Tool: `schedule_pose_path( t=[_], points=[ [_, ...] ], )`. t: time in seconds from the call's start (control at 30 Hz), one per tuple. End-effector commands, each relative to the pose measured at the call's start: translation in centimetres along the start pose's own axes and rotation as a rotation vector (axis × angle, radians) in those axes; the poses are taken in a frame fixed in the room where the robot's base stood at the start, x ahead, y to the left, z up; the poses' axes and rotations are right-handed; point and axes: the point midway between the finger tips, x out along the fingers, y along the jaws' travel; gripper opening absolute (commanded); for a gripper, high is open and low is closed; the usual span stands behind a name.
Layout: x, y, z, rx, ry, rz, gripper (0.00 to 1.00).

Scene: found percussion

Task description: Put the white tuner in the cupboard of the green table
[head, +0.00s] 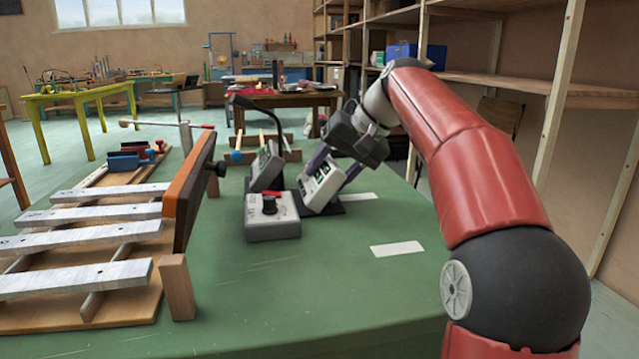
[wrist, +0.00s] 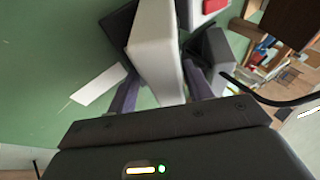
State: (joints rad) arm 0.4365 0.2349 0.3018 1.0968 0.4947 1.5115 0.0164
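The white tuner (head: 322,186), a pale box with a dark display, leans tilted on a dark stand on the green table (head: 330,265). My gripper (head: 335,168) reaches down over it, with one purple finger on each side. In the wrist view, a pale box that looks like the tuner (wrist: 157,50) lies between the fingers (wrist: 160,90). I cannot tell whether both fingers press on it. The tuner's lower back is hidden. No cupboard opening of the green table shows.
A metal-bar instrument (head: 75,240) fills the table's left side. White strips (head: 397,249) lie flat on the right. The front middle is clear.

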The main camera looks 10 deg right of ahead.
Motion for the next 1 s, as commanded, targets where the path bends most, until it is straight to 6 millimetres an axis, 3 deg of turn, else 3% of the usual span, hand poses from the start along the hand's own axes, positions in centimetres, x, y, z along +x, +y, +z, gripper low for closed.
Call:
schedule_pose_path(
  t=[0.03,0.27,0.53,0.6,0.67,1.0],
  points=[
    [0.0,0.0,0.0,0.0,0.0,0.0,0.44],
    [-0.1,-0.1,0.0,0.0,0.001,-0.001,0.14],
    [-0.3,-0.2,-0.1,-0.001,0.001,-0.001,0.12],
    [-0.6,-0.4,-0.2,-0.001,0.001,-0.001,0.0],
    [-1.1,-0.7,-0.4,-0.002,0.002,-0.002,0.0],
    [-6.5,-4.3,-2.4,-0.003,0.003,-0.002,0.0]
  ],
)
